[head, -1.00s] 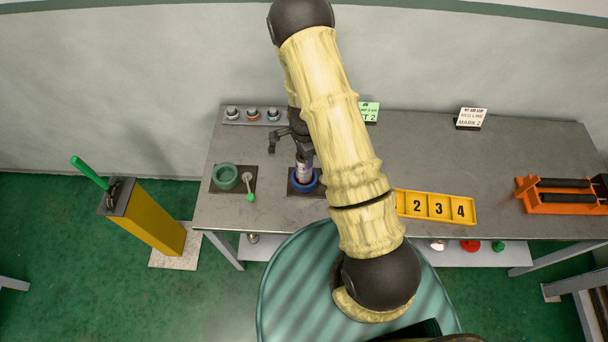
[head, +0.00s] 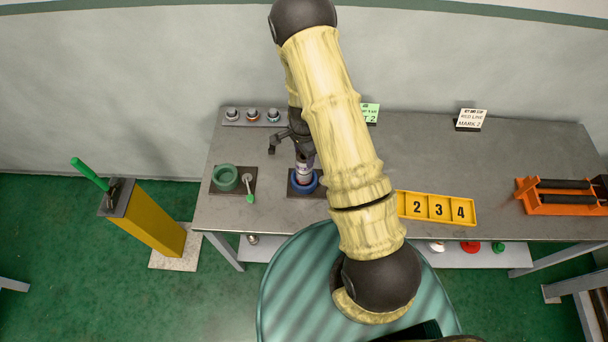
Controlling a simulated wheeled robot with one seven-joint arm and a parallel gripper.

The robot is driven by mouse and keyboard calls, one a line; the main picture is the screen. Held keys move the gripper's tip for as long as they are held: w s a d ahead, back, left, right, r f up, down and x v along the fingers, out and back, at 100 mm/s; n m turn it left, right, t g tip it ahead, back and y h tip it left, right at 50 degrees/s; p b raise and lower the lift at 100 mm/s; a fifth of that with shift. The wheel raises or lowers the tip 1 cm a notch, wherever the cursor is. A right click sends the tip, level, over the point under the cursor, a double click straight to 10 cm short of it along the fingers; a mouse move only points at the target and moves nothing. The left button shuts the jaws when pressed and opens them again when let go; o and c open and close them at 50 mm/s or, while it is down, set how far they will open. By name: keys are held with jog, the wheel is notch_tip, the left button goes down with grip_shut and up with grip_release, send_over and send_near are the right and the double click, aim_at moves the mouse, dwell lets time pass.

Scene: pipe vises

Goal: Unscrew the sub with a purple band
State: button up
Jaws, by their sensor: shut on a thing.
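A short pale grey sub (head: 304,169) stands upright in the blue ring vise (head: 314,187) on the bench. A small purplish mark shows on it, too small to tell for sure as a band. My gripper (head: 304,154) comes down from above and is shut on the upper part of the sub. Its fingers and my pale yellow arm hide part of the sub and of the vise's right side. Whether the sub's lower end sits in a thread is hidden inside the vise.
A green ring vise (head: 226,177) with a green-tipped lever (head: 249,190) stands to the left. A rack (head: 243,122) with three small fittings is behind. A yellow numbered tray (head: 437,207) and an orange roller stand (head: 565,195) are to the right.

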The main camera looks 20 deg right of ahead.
jog(key=shift+r, duration=0.4)
dwell(0.3)
jog(key=shift+r+p, duration=1.6)
jog(key=shift+r, duration=0.25)
jog(key=shift+f, duration=0.15)
